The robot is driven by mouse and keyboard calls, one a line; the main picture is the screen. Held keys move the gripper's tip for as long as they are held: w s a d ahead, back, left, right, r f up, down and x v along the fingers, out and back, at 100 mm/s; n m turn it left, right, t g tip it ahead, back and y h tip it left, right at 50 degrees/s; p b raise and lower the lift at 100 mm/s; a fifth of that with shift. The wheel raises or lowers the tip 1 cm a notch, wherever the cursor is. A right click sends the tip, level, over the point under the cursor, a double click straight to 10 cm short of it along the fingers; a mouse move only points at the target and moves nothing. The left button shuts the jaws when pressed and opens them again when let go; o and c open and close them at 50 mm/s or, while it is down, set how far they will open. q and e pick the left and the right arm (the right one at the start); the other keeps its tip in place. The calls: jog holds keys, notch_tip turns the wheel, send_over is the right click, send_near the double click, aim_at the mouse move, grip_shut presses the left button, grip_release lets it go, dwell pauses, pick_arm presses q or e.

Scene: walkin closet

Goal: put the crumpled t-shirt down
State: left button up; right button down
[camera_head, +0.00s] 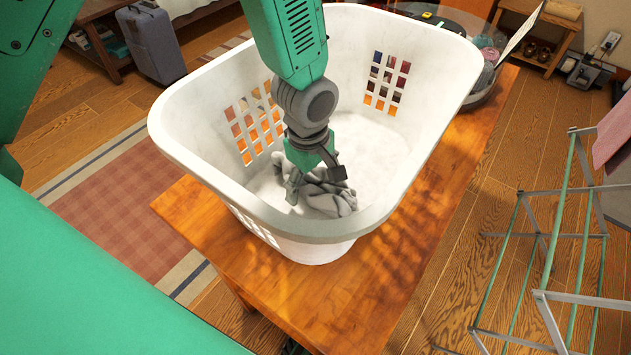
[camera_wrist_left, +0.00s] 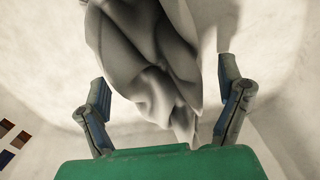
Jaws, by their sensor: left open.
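The crumpled t-shirt (camera_head: 330,196) is a grey-white bundle lying on the floor of the white laundry basket (camera_head: 200,112), near its front wall. My left gripper (camera_head: 316,182) reaches down into the basket, right at the shirt. In the left wrist view the shirt (camera_wrist_left: 150,60) lies between and beyond the two spread fingers of the left gripper (camera_wrist_left: 165,100). The fingers stand apart, with gaps to the cloth on both sides. The gripper hides part of the shirt in the head view. My right gripper does not show.
The basket stands on a wooden table (camera_head: 440,215). A round container (camera_head: 487,70) sits behind it on the right. A metal drying rack (camera_head: 560,235) stands on the wooden floor at the right. A suitcase (camera_head: 152,45) and a checked rug (camera_head: 120,215) are at the left.

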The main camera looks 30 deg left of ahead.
pick_arm(q)
jog(key=r, duration=0.6)
jog(key=r+p, duration=0.1)
jog(key=r, duration=0.2)
jog(key=shift+s+d+r, duration=0.35)
jog(key=shift+r, duration=0.05)
jog(key=shift+a+r, duration=0.1)
jog(key=shift+r, duration=0.2)
jog(key=shift+a, duration=0.15)
jog(key=shift+a, duration=0.15)
